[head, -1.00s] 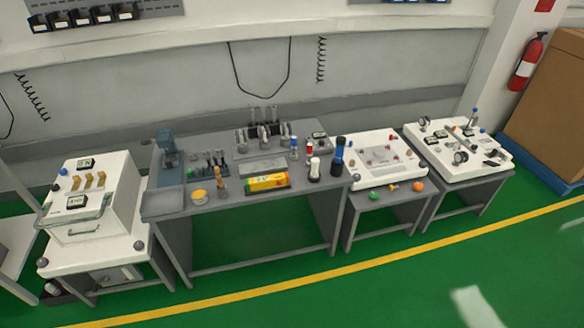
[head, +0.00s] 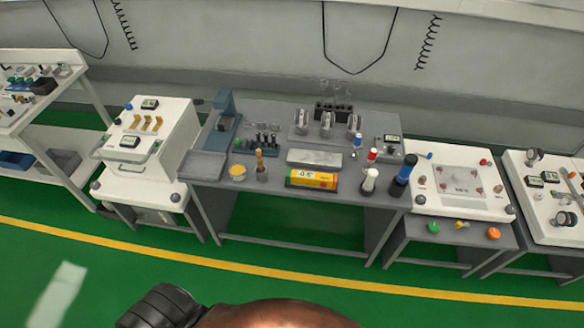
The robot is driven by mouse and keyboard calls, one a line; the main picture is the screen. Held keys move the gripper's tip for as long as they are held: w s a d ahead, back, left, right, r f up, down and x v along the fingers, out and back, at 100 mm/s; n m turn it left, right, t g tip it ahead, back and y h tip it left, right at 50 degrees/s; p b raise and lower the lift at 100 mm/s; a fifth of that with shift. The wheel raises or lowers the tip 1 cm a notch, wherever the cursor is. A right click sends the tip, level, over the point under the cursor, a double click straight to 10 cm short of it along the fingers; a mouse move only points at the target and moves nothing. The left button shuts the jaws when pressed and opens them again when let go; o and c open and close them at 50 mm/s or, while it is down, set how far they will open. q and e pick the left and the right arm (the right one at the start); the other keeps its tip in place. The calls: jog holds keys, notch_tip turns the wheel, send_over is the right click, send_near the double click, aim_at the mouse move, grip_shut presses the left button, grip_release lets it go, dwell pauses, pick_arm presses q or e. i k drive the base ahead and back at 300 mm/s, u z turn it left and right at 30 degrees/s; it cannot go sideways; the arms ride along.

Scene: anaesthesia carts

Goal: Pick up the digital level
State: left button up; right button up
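The digital level (head: 311,180) looks to be the yellow bar with a green end and a small display reading about 0.5°. It lies flat near the front edge of the grey workbench (head: 345,192), in front of a pale grey block (head: 314,158). Nothing touches it from above. A dark ribbed part and a copper-coloured rounded part, which look like my own arm, show at the bottom edge. No fingertips of either gripper are in view.
A grey tray (head: 204,165), yellow tin (head: 237,172) and wooden-handled brush (head: 261,165) are left of the level. White carts flank the bench; green floor in front is clear.

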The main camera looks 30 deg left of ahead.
aim_at(298, 178)
jog(key=u, duration=0.95)
jog(key=i, duration=0.85)
jog(key=u, duration=0.9)
